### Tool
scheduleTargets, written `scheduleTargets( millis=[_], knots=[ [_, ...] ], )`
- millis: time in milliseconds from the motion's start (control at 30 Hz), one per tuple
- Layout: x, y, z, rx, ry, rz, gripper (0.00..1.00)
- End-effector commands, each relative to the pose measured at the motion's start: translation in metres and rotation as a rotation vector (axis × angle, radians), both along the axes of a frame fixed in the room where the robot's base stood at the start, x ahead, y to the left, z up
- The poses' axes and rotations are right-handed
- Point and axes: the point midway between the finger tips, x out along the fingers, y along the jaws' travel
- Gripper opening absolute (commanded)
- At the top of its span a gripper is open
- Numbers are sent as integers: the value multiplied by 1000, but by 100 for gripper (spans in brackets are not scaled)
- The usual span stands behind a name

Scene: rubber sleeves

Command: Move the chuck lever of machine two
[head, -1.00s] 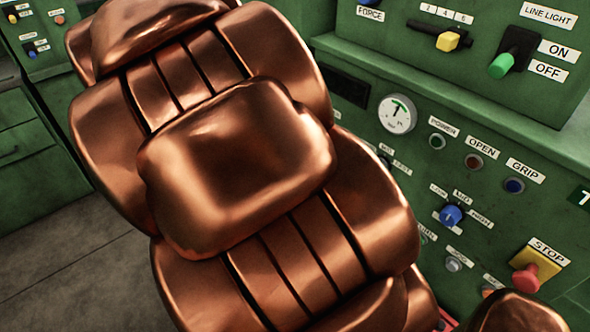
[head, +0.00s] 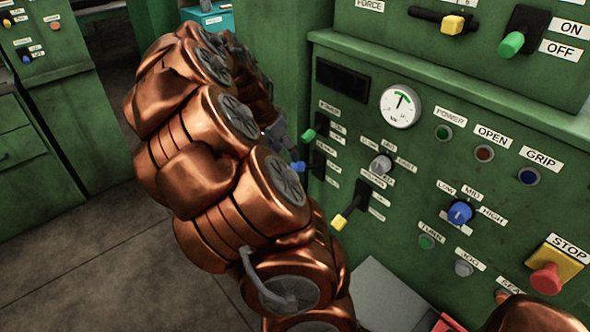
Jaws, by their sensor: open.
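On the green machine panel, a green-tipped lever (head: 308,135), a blue-tipped lever (head: 298,166) and a yellow-tipped lever (head: 339,222) stick out beside small labels. The labels by these levers are mostly too small or too covered to read, so I cannot tell which is the chuck lever. No machine number shows. My gripper (head: 280,134) is a small grey shape, mostly hidden behind my copper arm, close to the green-tipped and blue-tipped levers. It is open, and I cannot tell whether it touches a lever.
The panel also bears a gauge (head: 400,106), a grey knob (head: 380,165), a blue knob (head: 460,213) and a red stop button (head: 545,279). A yellow lever (head: 453,25) and the green line-light lever (head: 511,44) are above. Another green machine (head: 40,110) stands left; floor between is clear.

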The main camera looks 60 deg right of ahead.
Motion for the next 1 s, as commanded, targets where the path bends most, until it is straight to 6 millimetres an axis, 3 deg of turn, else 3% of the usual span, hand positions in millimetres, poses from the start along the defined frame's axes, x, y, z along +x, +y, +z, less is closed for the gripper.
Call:
scheduleTargets(
  millis=[267,633,1000],
  knots=[
    [-5,-7,-18,2,3,-5,60],
    [-14,-25,-64,2,3,-4,60],
    [-15,-29,-72,-1,0,-2,59]
  ],
)
